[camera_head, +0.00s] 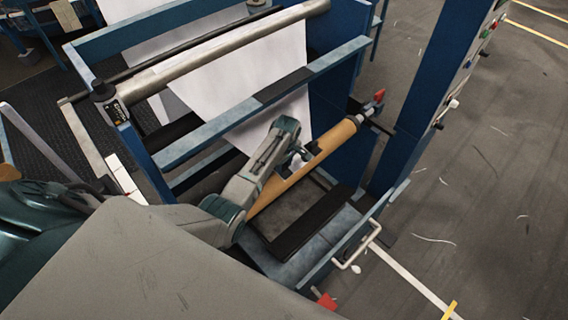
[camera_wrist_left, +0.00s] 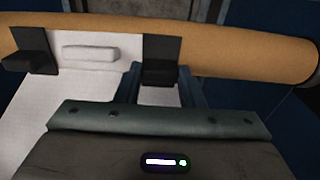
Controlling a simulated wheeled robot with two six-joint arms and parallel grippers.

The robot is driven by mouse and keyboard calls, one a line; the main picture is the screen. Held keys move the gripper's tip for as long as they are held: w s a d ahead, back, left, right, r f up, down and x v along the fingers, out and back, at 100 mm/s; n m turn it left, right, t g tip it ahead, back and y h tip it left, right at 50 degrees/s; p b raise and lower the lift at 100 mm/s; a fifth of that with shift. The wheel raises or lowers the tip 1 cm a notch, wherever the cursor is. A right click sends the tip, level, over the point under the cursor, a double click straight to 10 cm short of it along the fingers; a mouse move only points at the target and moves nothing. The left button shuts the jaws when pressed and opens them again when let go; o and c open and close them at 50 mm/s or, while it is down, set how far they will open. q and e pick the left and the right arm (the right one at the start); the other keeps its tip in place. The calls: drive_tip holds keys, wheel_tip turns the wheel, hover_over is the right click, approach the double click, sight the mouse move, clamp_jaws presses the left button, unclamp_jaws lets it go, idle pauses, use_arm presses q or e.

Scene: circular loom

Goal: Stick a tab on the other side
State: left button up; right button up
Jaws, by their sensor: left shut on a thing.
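The brown roll (camera_head: 315,155) lies across the loom frame, and it also spans the top of the left wrist view (camera_wrist_left: 230,45). White fabric (camera_wrist_left: 60,95) hangs at the roll in the left wrist view. One black tab (camera_wrist_left: 31,48) sits at the fabric's left part. A second black tab (camera_wrist_left: 162,50) is between the fingers of my left gripper (camera_wrist_left: 160,88), in front of the roll. I cannot tell whether it is stuck there. My left gripper (camera_head: 300,160) reaches the roll in the head view. My right gripper is not in view.
A small white block (camera_wrist_left: 88,53) lies between the two black tabs. A blue crossbar (camera_head: 225,115) and a metal roller (camera_head: 205,58) stand above and behind my left arm. A blue post (camera_head: 428,90) rises at the right. Grey floor lies open beyond it.

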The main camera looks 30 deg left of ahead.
sight(285, 172)
use_arm(q)
drive_tip(key=shift+p, duration=0.3)
drive_tip(key=shift+f, duration=0.2)
drive_tip(key=o, duration=1.1)
drive_tip(key=shift+o, duration=0.2)
drive_tip(key=shift+r, duration=0.1)
wheel_tip(285, 172, up, 11)
drive_tip(key=b, duration=0.1)
drive_tip(key=shift+d+f, duration=0.2)
drive_tip(key=shift+d, duration=0.1)
drive_tip(key=shift+s, duration=0.1)
